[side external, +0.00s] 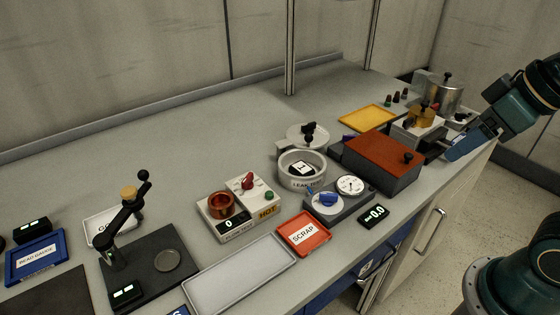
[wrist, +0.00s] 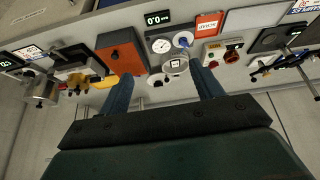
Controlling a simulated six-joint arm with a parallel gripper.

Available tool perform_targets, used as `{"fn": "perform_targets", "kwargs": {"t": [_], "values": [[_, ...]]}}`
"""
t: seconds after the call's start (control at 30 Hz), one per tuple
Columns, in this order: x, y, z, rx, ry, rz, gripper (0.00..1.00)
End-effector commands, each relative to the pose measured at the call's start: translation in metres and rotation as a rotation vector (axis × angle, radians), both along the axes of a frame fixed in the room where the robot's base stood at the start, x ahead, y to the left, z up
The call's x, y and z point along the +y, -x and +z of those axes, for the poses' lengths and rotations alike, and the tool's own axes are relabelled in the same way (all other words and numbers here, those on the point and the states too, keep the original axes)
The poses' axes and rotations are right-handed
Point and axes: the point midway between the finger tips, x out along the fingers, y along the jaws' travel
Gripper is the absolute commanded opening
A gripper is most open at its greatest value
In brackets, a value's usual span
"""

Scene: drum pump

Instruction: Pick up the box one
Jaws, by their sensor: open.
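A small dark box with a white label that seems to read 1 (side external: 302,169) sits inside the round grey leak-test pot (side external: 291,184). The pot's lid (side external: 308,136) with a black knob is raised behind it. The wrist view also shows the labelled box (wrist: 175,63) in the pot, between my fingers in the picture but farther off. My gripper (side external: 446,146) is open and empty at the right end of the bench, to the right of the orange-topped box and well apart from the pot. Both blue fingers of my gripper (wrist: 163,88) show spread apart in the wrist view.
An orange-topped box (side external: 383,150) stands between the pot and my gripper. A dial unit (side external: 349,186) and a red scrap tray (side external: 304,234) are in front. A yellow tray (side external: 367,118) and metal canister (side external: 438,96) lie behind. The back-left bench is clear.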

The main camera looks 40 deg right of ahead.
Motion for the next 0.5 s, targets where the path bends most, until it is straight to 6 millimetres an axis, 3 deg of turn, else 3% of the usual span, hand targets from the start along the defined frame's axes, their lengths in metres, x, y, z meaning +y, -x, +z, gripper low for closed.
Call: {"fn": "perform_targets", "kwargs": {"t": [0.17,0.5], "values": [[0.003,-0.021,0.009,0.032,0.032,0.089,0.65],[0.01,-0.085,0.025,0.11,0.113,0.355,0.65]]}}
